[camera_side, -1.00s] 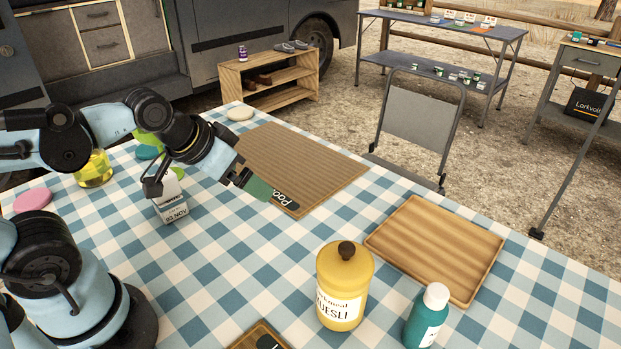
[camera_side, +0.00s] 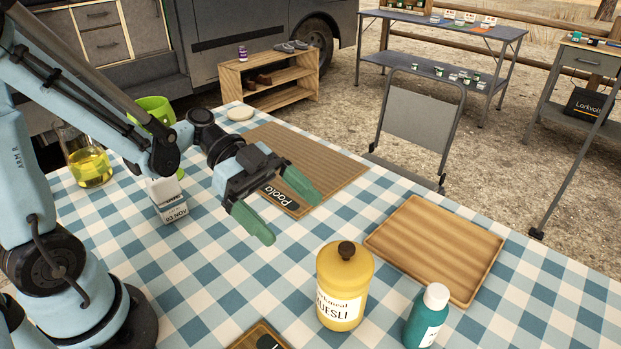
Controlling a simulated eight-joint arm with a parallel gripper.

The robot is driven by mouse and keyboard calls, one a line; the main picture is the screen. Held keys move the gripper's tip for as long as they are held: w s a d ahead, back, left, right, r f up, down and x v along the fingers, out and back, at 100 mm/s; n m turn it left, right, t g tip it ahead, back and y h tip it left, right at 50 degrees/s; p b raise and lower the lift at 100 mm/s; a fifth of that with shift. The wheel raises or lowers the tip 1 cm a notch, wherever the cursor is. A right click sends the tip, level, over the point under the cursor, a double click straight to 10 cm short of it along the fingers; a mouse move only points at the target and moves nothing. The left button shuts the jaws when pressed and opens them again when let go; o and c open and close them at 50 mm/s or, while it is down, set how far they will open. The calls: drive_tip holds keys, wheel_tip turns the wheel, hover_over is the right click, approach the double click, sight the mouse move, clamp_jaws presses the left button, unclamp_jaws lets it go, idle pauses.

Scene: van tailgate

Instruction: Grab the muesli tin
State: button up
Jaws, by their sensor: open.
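The muesli tin (camera_side: 343,287) is a yellow cylinder with a dark round knob on its lid and a white label. It stands upright on the checked tablecloth at the front middle. My gripper (camera_side: 284,213) has two green fingers spread apart with nothing between them. It is above the table, up and to the left of the tin, apart from it. Nothing in front hides the tin.
A teal bottle with a white cap (camera_side: 427,316) stands close to the tin's right. A wooden tray (camera_side: 435,247) lies behind it at right. A brown board (camera_side: 329,163), a white block calendar (camera_side: 168,201) and a glass jug (camera_side: 88,164) stand farther back.

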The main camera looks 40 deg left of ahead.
sight(330, 250)
drive_tip(key=x, duration=0.5)
drive_tip(key=shift+d+f, duration=0.1)
drive_tip(key=shift+d, duration=0.2)
drive_tip(key=shift+x, duration=3.15)
drive_tip(key=shift+f, duration=0.15)
drive_tip(key=c, duration=1.4)
